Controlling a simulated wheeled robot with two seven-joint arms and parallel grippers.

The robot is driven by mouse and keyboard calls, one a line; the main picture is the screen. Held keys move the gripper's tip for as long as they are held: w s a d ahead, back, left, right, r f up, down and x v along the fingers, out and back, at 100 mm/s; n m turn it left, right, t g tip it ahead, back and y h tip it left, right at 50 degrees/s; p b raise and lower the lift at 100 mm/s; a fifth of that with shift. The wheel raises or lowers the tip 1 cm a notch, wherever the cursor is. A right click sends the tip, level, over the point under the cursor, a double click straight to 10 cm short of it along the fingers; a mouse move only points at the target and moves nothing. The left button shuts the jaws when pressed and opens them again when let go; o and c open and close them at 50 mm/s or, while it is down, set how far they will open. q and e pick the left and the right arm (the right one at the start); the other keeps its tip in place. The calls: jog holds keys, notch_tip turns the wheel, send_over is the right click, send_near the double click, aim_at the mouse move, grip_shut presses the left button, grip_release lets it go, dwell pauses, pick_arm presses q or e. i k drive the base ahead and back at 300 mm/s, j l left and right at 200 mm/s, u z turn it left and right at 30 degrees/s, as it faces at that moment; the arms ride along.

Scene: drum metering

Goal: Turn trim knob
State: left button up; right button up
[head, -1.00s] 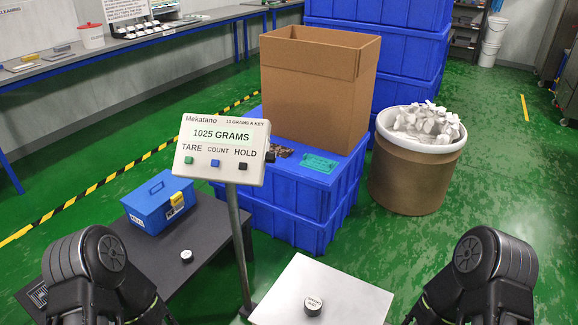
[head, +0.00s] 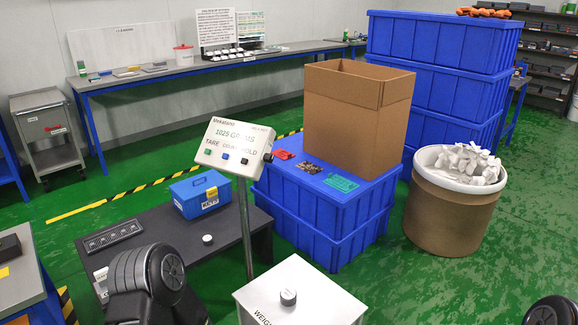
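The scale display head (head: 232,147) stands on a grey post in the head view, tilted, and reads 1025 GRAMS. It has green, blue and black buttons under the words TARE, COUNT and HOLD. A small black knob (head: 268,157) sticks out of its right side; no trim label is readable. A dark round piece with a pale top (head: 288,297) sits on the scale's pale platform (head: 310,285). Rounded black parts of my arms show at the lower left and lower right corner. Neither gripper's fingers show, and nothing of mine touches the display.
A dark low table (head: 150,228) holds a blue toolbox (head: 200,195) and a small white-topped piece (head: 207,239). Blue crates (head: 325,205) behind the post carry an open cardboard box (head: 355,115) and coloured cards. A brown drum (head: 452,215) with a white rim stands right. Green floor is clear between.

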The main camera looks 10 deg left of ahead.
aim_at(267, 158)
jog(key=i+l, duration=0.1)
jog(key=l, duration=0.35)
jog(key=i+l+u, duration=0.1)
jog(key=l, duration=0.3)
jog(key=i+l+u, duration=0.1)
jog(key=l, duration=0.35)
jog(key=i+l, duration=0.1)
jog(key=l, duration=0.35)
jog(key=i+l+u, duration=0.1)
jog(key=i, duration=0.3)
jog(key=i+l+u, duration=0.1)
jog(key=i+l, duration=0.45)
jog(key=i, duration=0.25)
jog(key=i+j+u, duration=0.1)
jog(key=i, duration=0.05)
